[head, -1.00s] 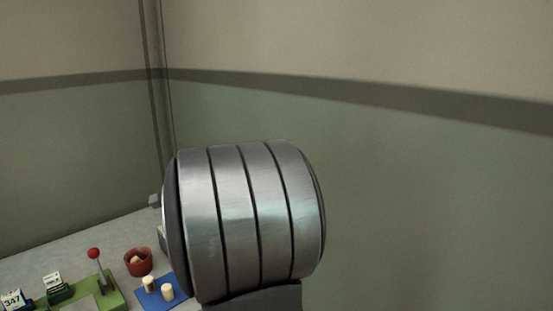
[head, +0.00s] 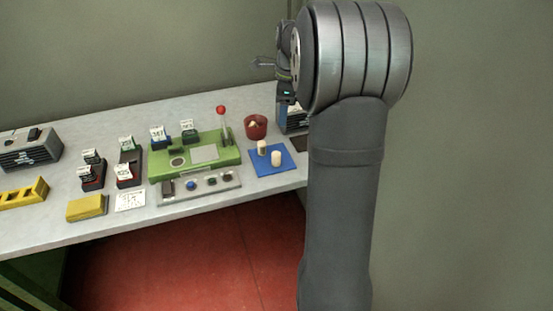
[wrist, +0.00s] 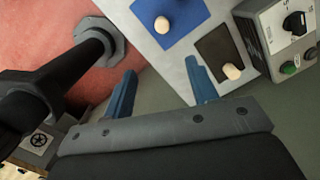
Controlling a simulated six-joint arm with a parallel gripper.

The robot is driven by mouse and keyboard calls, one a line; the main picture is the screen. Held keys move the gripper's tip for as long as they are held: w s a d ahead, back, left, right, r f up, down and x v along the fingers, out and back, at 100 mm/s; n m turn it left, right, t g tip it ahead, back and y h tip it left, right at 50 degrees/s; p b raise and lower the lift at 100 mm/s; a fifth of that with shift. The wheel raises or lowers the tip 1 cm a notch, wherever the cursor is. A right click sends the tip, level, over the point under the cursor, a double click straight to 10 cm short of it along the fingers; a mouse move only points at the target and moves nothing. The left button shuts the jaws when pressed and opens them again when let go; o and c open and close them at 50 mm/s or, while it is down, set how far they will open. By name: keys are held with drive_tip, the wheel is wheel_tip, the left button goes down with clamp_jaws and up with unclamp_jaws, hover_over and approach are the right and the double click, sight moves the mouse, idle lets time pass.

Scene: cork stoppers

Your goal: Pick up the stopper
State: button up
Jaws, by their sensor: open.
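Two pale cork stoppers, one at the back (head: 262,147) and one at the front (head: 276,158), stand on a blue mat (head: 283,168) in the head view. In the wrist view one stopper (wrist: 162,24) shows on the blue mat (wrist: 190,33) at the top. Another stopper (wrist: 232,71) is on a dark pad (wrist: 214,45), right of my right finger. My gripper (wrist: 160,66) has its two blue fingers spread wide with nothing between them. The fingers are apart from the stoppers.
A red cup (head: 255,127) with pale pieces inside stands behind the mat. A green device (head: 160,172) with a red-knobbed lever is left of it. A grey control box (wrist: 268,40) with a black knob is beside the dark pad. Several small boxes stand farther left on the grey table (head: 60,205).

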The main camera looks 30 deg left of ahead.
sight(276, 154)
drive_tip(key=shift+m+h, duration=0.5)
drive_tip(key=shift+m, duration=0.4)
drive_tip(key=a+f, duration=0.1)
drive_tip(key=f, duration=1.1)
drive_tip(key=a+f, duration=0.1)
drive_tip(key=f, duration=0.5)
drive_tip(key=shift+w+a+f, duration=0.15)
drive_tip(key=shift+a+f, duration=0.05)
drive_tip(key=shift+a, duration=0.1)
drive_tip(key=c, duration=1)
